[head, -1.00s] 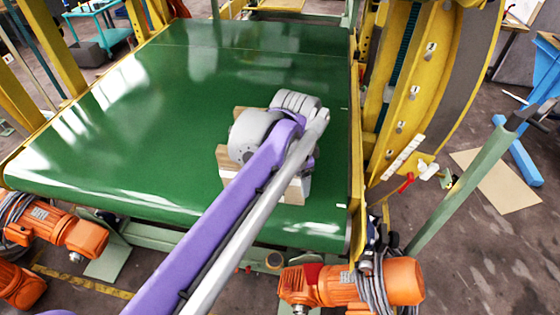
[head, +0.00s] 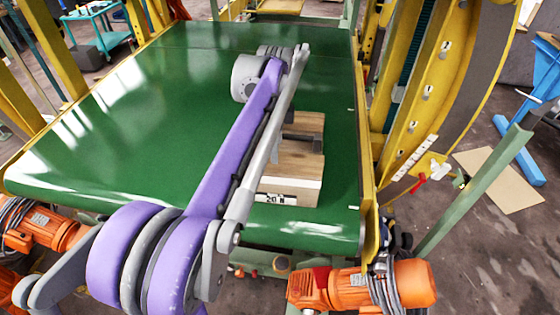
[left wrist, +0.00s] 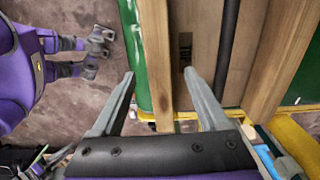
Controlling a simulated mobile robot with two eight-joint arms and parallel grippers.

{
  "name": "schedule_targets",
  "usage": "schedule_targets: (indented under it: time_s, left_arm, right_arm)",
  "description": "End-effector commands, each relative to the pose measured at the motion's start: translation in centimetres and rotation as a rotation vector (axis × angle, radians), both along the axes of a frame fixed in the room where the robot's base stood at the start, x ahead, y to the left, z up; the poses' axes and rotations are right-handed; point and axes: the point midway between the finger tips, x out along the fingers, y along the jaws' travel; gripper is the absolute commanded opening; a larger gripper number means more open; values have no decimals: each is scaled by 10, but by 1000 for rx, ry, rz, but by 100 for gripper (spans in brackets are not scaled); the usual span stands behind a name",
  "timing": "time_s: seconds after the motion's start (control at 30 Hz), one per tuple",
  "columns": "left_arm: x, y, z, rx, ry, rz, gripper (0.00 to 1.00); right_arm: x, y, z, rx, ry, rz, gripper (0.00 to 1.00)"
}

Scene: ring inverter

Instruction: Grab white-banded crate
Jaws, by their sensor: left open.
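A wooden crate (head: 293,164) sits on the green belt, right of its middle. A white band with dark print (head: 288,193) runs along its near side. My left arm crosses in front of the crate and hides its left part. The crate's wooden slats (left wrist: 265,60) fill the middle and right there. One slat edge runs between the two fingers, with the right finger over the crate's inside. I cannot tell whether they touch.
The green belt (head: 130,110) is bare on the left and at the back. A yellow frame (head: 420,90) stands close on the right. Orange motors (head: 360,286) sit below the belt's near edge. A green post (head: 470,195) slants at the right.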

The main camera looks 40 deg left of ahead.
Motion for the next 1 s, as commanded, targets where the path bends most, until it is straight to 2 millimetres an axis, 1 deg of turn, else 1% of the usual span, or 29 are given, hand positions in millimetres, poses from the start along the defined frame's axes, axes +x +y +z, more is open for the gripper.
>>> schedule_targets:
  time_s: [0.2, 0.3, 0.4, 0.57, 0.6, 0.67, 0.7, 0.87, 1.0]
  left_arm:
    - [-3, 3, -33, 0, 0, 0, 78]
    - [-2, 2, -44, 1, -1, 0, 78]
    - [-2, 2, -48, 1, -1, 0, 78]
    - [-2, 2, -48, 1, -1, 1, 78]
    - [-2, 2, -48, 1, -1, 1, 76]
    - [-2, 2, -48, 1, -1, 1, 65]
    - [-2, 2, -48, 1, -1, 1, 58]
    - [-2, 2, -48, 1, -1, 1, 29]
    - [-2, 2, -48, 1, -1, 1, 4]
  right_arm:
    - [-1, 0, -2, 0, 1, 0, 50]
    - [-1, 0, -3, 0, 1, 0, 50]
    - [-1, 0, -3, 0, 1, 0, 50]
    - [-1, 0, -3, 0, 1, 0, 50]
    - [-1, 0, -3, 0, 1, 0, 50]
    - [-1, 0, -3, 0, 1, 0, 50]
    - [-1, 0, -3, 0, 1, 0, 50]
    - [-1, 0, -3, 0, 1, 0, 50]
    - [-1, 0, -3, 0, 1, 0, 50]
